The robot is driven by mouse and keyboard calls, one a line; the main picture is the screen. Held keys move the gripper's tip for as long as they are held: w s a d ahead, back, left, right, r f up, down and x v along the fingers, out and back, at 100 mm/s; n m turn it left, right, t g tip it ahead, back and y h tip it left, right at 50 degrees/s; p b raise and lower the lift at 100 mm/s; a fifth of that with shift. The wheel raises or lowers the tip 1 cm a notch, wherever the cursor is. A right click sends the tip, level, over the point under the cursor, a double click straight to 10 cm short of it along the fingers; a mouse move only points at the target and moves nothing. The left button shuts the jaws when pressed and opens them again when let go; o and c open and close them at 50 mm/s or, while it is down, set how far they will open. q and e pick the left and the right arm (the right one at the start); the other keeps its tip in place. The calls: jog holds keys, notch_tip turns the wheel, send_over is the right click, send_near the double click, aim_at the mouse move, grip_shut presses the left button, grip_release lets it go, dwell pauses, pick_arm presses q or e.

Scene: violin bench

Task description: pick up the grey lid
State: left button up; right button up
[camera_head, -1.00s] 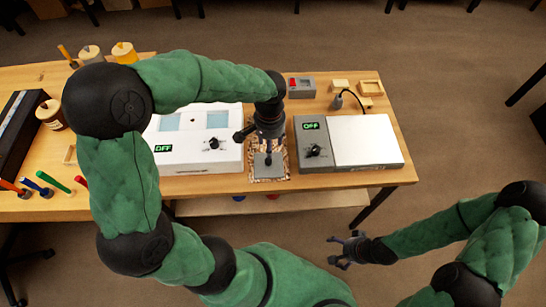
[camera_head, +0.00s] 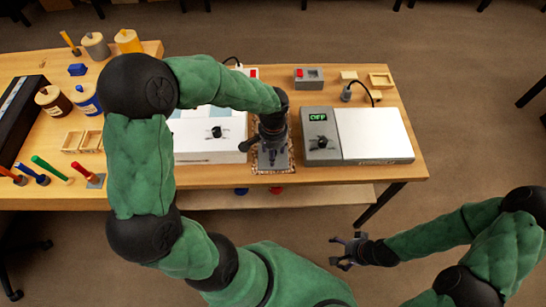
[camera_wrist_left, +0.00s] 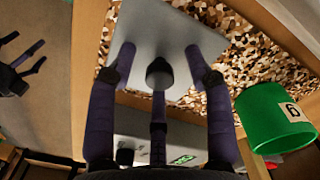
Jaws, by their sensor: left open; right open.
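The grey lid (camera_wrist_left: 165,50) is a flat square plate on a speckled brown-and-white surface (camera_wrist_left: 240,50) in the left wrist view. In the head view, part of the lid (camera_head: 281,160) shows beneath my left gripper (camera_head: 272,150), between the two white devices. My left gripper (camera_wrist_left: 160,65) is open, its dark fingers spread over the lid; whether they touch it I cannot tell. My right gripper (camera_head: 348,250) is open and empty, off the front of the bench. It also shows at the left of the left wrist view (camera_wrist_left: 18,72).
A device with a white plate (camera_head: 374,135) stands close right of the lid, and another white device (camera_head: 205,138) close left. A green container marked 6 (camera_wrist_left: 275,118) shows in the left wrist view. Jars, small trays and coloured-handled tools occupy the bench's left.

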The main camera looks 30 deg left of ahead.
pick_arm(q)
grip_shut()
jog(key=shift+r, duration=0.1)
